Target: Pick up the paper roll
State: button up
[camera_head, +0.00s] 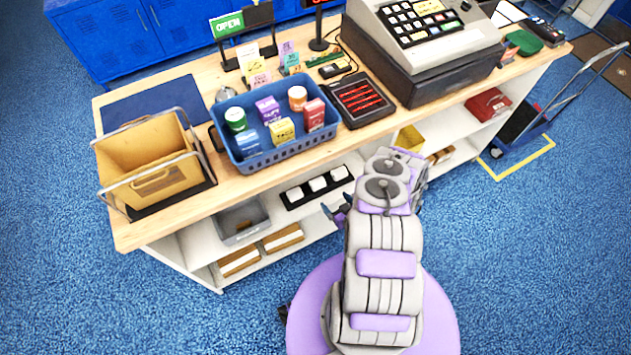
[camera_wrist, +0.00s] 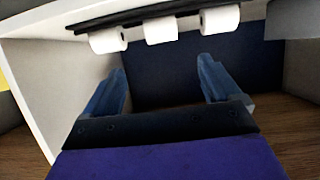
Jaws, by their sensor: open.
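Three white paper rolls sit in a row on a black holder on the counter's shelf: a left one (camera_head: 294,194), a middle one (camera_head: 317,184) and a right one (camera_head: 339,173). In the wrist view they show at the top: one at left (camera_wrist: 107,40), one in the middle (camera_wrist: 160,30) and one at right (camera_wrist: 220,18). The black holder (camera_wrist: 150,13) shows along the top edge there. My gripper (camera_wrist: 163,78) is open and empty, its two blue fingers apart from the rolls. In the head view my gripper (camera_head: 336,209) is in front of the shelf, partly hidden by my arm.
The wooden counter top (camera_head: 225,180) overhangs the rolls. A white shelf panel (camera_wrist: 62,75) stands left of my gripper in the wrist view. A grey bin (camera_head: 240,222) is left of the rolls. A blue basket (camera_head: 270,160) with small packages stands above.

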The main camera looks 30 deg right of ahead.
aim_at(316, 180)
jog(key=b+x, duration=0.2)
jog(key=x, duration=0.9)
jog(key=shift+w+a+f+b, duration=0.1)
jog(key=shift+w+f+b, duration=0.1)
jog(key=shift+w+b, duration=0.15)
jog(key=b+x, duration=0.1)
jog(key=x, duration=0.3)
jog(key=shift+a+f+b, duration=0.15)
jog(key=shift+b, duration=0.2)
jog(key=shift+w+f, duration=0.15)
jog(key=shift+w, duration=0.4)
jog(key=shift+c, duration=0.2)
jog(key=c, duration=1)
jog(key=shift+c, duration=0.2)
